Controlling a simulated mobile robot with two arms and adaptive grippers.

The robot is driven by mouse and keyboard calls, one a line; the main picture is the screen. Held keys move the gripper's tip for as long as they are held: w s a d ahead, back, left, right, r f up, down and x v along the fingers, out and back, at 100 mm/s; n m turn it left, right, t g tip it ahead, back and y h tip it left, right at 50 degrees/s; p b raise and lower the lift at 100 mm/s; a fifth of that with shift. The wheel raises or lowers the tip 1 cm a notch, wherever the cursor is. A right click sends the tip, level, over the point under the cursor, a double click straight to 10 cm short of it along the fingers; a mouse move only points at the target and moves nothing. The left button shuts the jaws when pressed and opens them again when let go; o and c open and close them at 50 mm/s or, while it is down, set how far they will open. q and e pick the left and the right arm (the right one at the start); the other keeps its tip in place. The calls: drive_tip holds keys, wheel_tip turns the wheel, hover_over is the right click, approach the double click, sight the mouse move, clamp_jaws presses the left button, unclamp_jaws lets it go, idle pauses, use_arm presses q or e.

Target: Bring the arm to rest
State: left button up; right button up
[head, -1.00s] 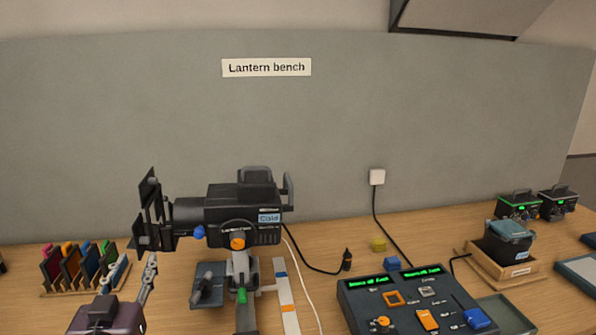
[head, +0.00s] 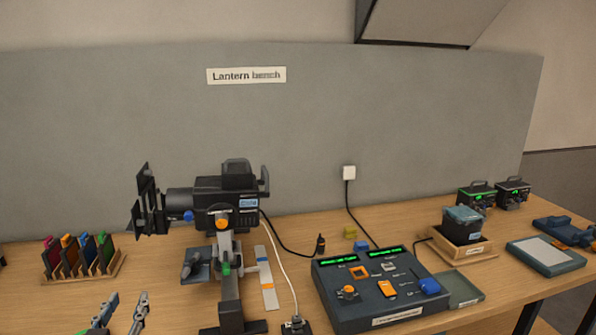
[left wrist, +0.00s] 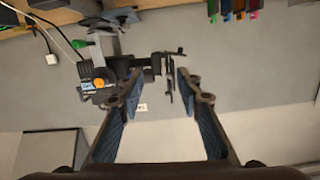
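My left gripper (head: 122,312) shows at the bottom left of the head view, low in front of the filter rack. Its two fingers are apart with nothing between them. In the left wrist view the fingers (left wrist: 160,135) are also wide apart and empty. The black lantern (head: 215,200) stands on its grey stand, to the right of and beyond this gripper. In the left wrist view the lantern (left wrist: 97,75) appears upside down, beyond the fingers. My right gripper is in neither view.
A rack of coloured filters (head: 85,265) stands at the left. The fader console (head: 375,290) is right of the lantern. A wooden tray (head: 480,250) holds a dark container, and two small black units (head: 495,194) stand behind it. A white cable crosses the bench beside the lantern.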

use_arm(q)
drive_tip(key=s+d+f+m+g+h, duration=0.1)
drive_tip(key=s+d+f+g, duration=0.3)
drive_tip(key=f, duration=0.5)
drive_tip(key=s+d+f+m+g+h, duration=0.1)
drive_tip(key=s+d+f+g, duration=0.15)
drive_tip(key=s+f, duration=0.55)
drive_tip(key=s+d+f+m+g+h, duration=0.1)
drive_tip(key=s+d+f+g, duration=0.2)
drive_tip(key=s+f, duration=0.4)
drive_tip(key=s+d+f+m+g+h, duration=0.1)
drive_tip(key=s+d+f+g, duration=0.25)
drive_tip(key=s, duration=0.45)
wheel_tip(320, 180, down, 28)
drive_tip(key=s+r, duration=0.1)
drive_tip(key=s, duration=0.1)
drive_tip(key=s+a+f+g, duration=0.1)
drive_tip(key=s+a+f, duration=0.1)
drive_tip(key=s+f, duration=0.6)
drive_tip(key=s+a+f+g, duration=0.1)
drive_tip(key=s+f, duration=0.6)
drive_tip(key=s, duration=0.1)
drive_tip(key=shift+s+a+f, duration=0.25)
drive_tip(key=shift+a+f, duration=0.15)
